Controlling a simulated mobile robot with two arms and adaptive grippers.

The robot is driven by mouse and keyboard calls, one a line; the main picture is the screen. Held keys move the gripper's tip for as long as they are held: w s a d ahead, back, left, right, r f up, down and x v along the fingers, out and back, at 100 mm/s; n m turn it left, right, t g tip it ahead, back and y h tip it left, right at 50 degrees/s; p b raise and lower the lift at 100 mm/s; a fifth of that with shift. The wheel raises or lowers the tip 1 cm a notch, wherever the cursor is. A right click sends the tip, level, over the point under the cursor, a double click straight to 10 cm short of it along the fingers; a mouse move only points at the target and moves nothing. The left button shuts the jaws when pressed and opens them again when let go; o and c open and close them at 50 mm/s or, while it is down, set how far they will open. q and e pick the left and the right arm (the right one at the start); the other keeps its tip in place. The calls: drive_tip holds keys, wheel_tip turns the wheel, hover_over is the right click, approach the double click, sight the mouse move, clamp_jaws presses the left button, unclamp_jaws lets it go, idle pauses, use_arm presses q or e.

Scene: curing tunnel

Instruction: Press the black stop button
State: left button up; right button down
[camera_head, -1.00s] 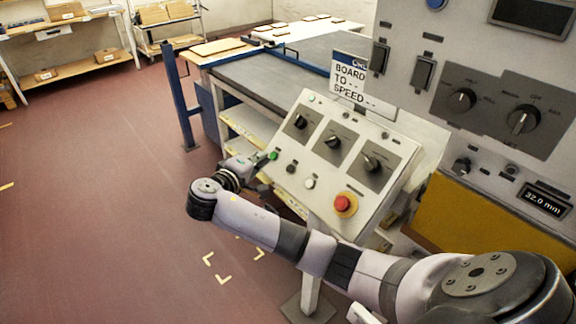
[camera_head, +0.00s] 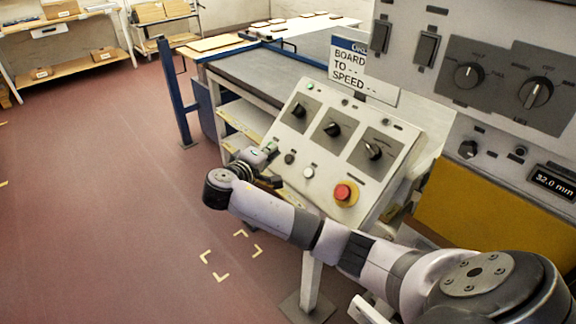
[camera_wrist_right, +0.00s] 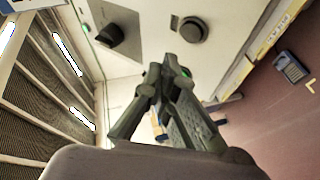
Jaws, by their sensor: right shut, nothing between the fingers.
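The black stop button (camera_head: 289,158) is a small dark button on the sloped white control panel (camera_head: 330,183), between a green button (camera_head: 271,147) and a white button (camera_head: 308,172). My right gripper (camera_head: 272,170) is at the panel's left lower corner, just left of the black button. It looks shut and empty; in the wrist view its fingers (camera_wrist_right: 168,80) are together near the panel, with bits of green showing behind them. A dark round button (camera_wrist_right: 192,28), seemingly the black one, shows beyond the fingertips there. Contact cannot be made out. My left gripper is out of view.
A red emergency button (camera_head: 344,193) on a yellow base sits right of the white button. Several dark rotary knobs (camera_head: 332,130) line the panel above. A tall grey cabinet (camera_head: 400,85) stands to the right, a conveyor table (camera_head: 270,80) behind. The floor at left is clear.

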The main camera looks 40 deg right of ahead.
sight(289, 158)
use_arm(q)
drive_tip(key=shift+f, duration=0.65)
use_arm(e)
drive_tip(key=shift+d+f, duration=0.95)
use_arm(q)
drive_tip(key=shift+b, duration=0.3)
use_arm(e)
drive_tip(key=shift+f, duration=0.1)
drive_tip(key=shift+w+d+f, duration=0.1)
drive_tip(key=shift+d+f, duration=0.1)
drive_tip(key=shift+d, duration=0.1)
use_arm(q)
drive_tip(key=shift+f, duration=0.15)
use_arm(e)
drive_tip(key=shift+d+f, duration=0.25)
drive_tip(key=shift+f, duration=0.05)
idle(0.6)
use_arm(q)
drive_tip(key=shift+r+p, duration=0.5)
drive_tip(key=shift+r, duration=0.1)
use_arm(e)
drive_tip(key=shift+a+r, duration=0.55)
drive_tip(key=shift+r, duration=0.05)
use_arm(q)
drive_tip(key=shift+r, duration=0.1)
